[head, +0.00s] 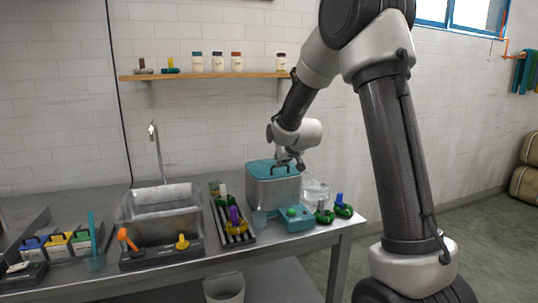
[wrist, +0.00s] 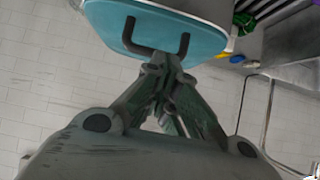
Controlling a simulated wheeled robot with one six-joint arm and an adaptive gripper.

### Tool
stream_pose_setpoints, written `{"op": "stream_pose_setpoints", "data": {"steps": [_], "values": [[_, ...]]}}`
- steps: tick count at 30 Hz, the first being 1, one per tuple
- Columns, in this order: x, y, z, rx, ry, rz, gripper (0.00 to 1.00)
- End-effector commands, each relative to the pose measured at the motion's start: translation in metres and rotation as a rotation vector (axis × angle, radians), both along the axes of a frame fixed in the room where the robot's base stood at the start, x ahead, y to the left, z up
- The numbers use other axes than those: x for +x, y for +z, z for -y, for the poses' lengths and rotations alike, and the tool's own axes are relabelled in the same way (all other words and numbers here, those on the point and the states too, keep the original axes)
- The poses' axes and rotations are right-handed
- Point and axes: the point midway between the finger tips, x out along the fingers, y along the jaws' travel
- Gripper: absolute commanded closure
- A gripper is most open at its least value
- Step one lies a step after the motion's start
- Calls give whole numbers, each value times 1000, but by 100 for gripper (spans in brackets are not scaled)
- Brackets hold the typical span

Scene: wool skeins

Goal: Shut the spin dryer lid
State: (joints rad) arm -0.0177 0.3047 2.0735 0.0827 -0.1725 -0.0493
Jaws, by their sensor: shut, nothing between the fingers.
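The spin dryer is a grey metal box (head: 275,193) on the bench, right of the sink. Its teal lid (head: 262,170) lies over the top and looks down flat, though I cannot tell whether it is fully seated. The lid also shows in the wrist view (wrist: 206,42), with a dark bar handle (wrist: 130,38) on it. My gripper (head: 296,163) is at the right part of the lid in the head view. In the wrist view my gripper (wrist: 160,62) is shut and empty, its tips by the lid's edge near the handle; contact is unclear.
A dark rack with skeins (head: 233,225) and the sink (head: 160,208) are left. A shelf with jars (head: 205,75) is above.

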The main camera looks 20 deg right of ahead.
Motion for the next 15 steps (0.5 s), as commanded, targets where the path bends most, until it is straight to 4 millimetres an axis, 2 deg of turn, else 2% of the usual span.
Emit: {"op": "stream_pose_setpoints", "data": {"steps": [6, 15], "values": [[-5, -15, 4, -7, -6, 13, 100], [-8, -23, 3, -6, -5, 13, 100]]}}
